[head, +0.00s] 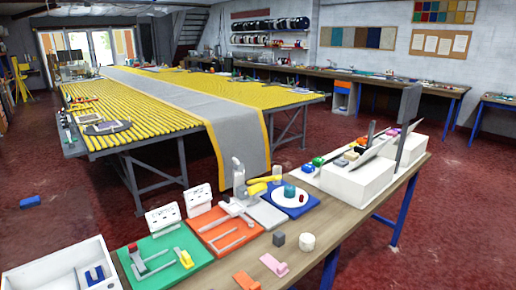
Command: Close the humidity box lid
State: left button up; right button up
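A white box (352,187) stands at the right end of the near workbench. Thin panels stand up from it, including a slanted pale panel (366,153) and a taller grey upright panel (408,112). One of these may be the raised lid of the humidity box, but I cannot tell which. Another white open-topped box (35,276) sits at the bench's near left corner, with a blue piece inside and no lid that I can make out. Neither of my grippers shows.
The wooden bench (335,238) also carries a green board (150,268), an orange board (225,232) and a blue board (296,203) with fixtures. Small loose blocks lie near its front edge. A long yellow-slatted table (150,125) with a grey runner stands behind. Red floor is open to the right.

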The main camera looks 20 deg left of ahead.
aim_at(27, 204)
jog(key=k+j+z, duration=0.4)
jog(key=k+j, duration=0.95)
jog(key=j+z, duration=0.1)
jog(key=j, duration=0.5)
jog(key=j+z, duration=0.15)
jog(key=j, duration=0.45)
jog(key=k+j+z, duration=0.1)
jog(key=j, duration=0.5)
jog(key=k+j+z, duration=0.1)
jog(key=j, duration=0.5)
